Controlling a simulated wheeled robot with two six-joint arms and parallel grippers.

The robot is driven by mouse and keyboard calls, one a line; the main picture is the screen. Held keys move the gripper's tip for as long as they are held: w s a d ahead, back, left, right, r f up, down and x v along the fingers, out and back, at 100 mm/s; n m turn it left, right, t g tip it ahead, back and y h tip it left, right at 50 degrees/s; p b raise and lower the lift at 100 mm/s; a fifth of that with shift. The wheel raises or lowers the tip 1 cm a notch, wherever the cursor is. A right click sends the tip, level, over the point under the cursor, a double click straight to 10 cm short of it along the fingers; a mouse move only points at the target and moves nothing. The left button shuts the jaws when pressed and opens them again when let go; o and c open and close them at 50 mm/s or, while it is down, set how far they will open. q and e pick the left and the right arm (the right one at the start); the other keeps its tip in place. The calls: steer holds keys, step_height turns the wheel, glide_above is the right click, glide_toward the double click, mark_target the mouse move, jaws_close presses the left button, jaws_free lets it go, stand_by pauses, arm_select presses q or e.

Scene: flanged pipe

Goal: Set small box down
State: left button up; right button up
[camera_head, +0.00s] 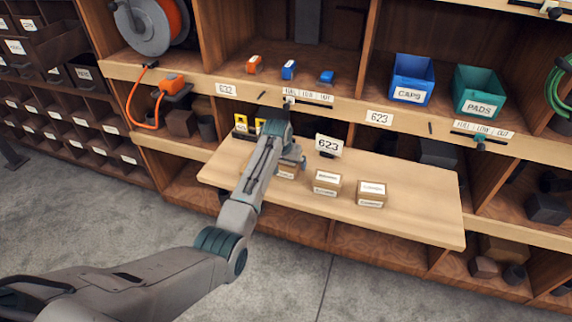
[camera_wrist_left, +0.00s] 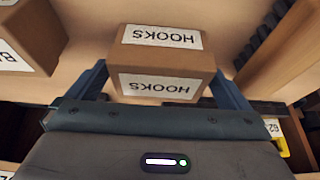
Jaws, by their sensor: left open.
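The small box (camera_wrist_left: 165,60) is brown cardboard with white labels reading HOOKS, upside down in the left wrist view. It sits between the two spread fingers of my left gripper (camera_wrist_left: 160,85); a slim gap to the fingers is hard to make out. In the head view the box (camera_head: 287,172) is mostly hidden behind my left gripper (camera_head: 290,155) and appears to stand on the pale wooden board (camera_head: 420,215). My left gripper is open around it. My right gripper is not in view.
Two more labelled cardboard boxes (camera_head: 327,183) (camera_head: 371,193) stand to the right on the board. The board's right part is bare. Blue (camera_head: 410,80) and green (camera_head: 478,92) bins stand on the shelf above.

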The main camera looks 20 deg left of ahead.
arm_select(q)
steer(key=shift+f, duration=0.15)
steer(key=c, duration=1.2)
steer(key=shift+w, duration=0.1)
